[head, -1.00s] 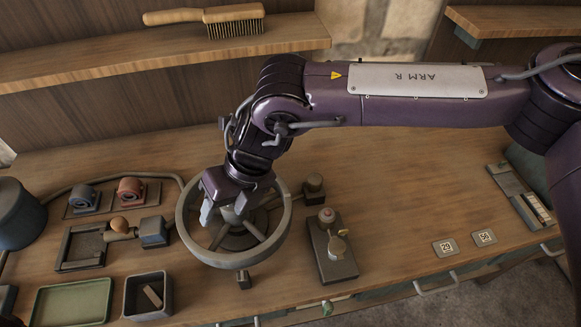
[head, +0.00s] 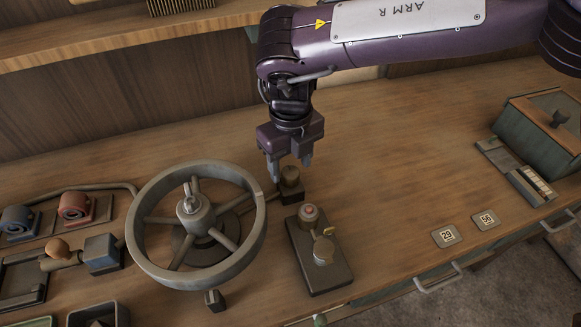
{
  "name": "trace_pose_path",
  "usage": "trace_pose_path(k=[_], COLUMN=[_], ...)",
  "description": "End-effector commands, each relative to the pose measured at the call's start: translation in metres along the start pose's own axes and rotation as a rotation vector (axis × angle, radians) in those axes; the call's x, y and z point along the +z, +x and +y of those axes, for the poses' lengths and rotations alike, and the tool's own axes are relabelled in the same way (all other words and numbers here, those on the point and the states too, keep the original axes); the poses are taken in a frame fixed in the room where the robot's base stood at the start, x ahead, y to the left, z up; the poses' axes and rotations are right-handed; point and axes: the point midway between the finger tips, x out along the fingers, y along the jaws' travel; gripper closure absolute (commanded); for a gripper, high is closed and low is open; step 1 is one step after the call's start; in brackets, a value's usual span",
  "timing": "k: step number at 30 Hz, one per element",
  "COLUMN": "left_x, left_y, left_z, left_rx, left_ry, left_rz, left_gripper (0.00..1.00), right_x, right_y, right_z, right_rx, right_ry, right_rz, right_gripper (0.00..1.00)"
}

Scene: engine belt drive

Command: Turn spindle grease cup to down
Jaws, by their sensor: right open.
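A large grey spoked wheel (head: 255,228) lies on the bench, with a metal fitting (head: 191,200) upright on its hub. A small dark brown round cup or knob (head: 290,178) on a dark block stands at the wheel's back right. Which of these is the spindle grease cup I cannot tell for sure. My right gripper (head: 290,168) points down with its fingers apart at the brown cup, one on each side of it in the picture. Contact cannot be made out. My left gripper is out of view.
Right of the wheel, a dark plate (head: 322,276) carries a red-topped knob (head: 309,213) and a round metal cap (head: 324,250) with a yellow tab. Number cards (head: 446,236) lie farther right. A green box (head: 540,130) stands at the right. Bench between is clear.

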Motion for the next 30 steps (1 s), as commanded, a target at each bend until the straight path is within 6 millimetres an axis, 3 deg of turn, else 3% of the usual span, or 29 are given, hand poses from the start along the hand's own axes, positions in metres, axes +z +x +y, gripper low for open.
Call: trace_pose_path(k=[6, 14, 25, 30], left_x=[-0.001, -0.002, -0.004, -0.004], left_y=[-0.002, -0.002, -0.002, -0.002], left_z=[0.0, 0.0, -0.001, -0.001], left_rx=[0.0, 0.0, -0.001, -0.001], left_ry=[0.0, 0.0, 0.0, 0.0], left_rz=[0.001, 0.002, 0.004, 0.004], left_gripper=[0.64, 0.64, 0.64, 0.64], right_x=[0.0, 0.0, 0.0, 0.0], right_y=[0.02, 0.022, 0.022, 0.022], right_z=[0.001, 0.001, 0.001, 0.001], right_rx=[0.0, -0.001, 0.0, 0.001], right_ry=[-0.002, -0.001, -0.001, 0.008], right_rz=[0.0, -0.002, -0.001, -0.001], right_gripper=[0.45, 0.45, 0.89, 0.89])
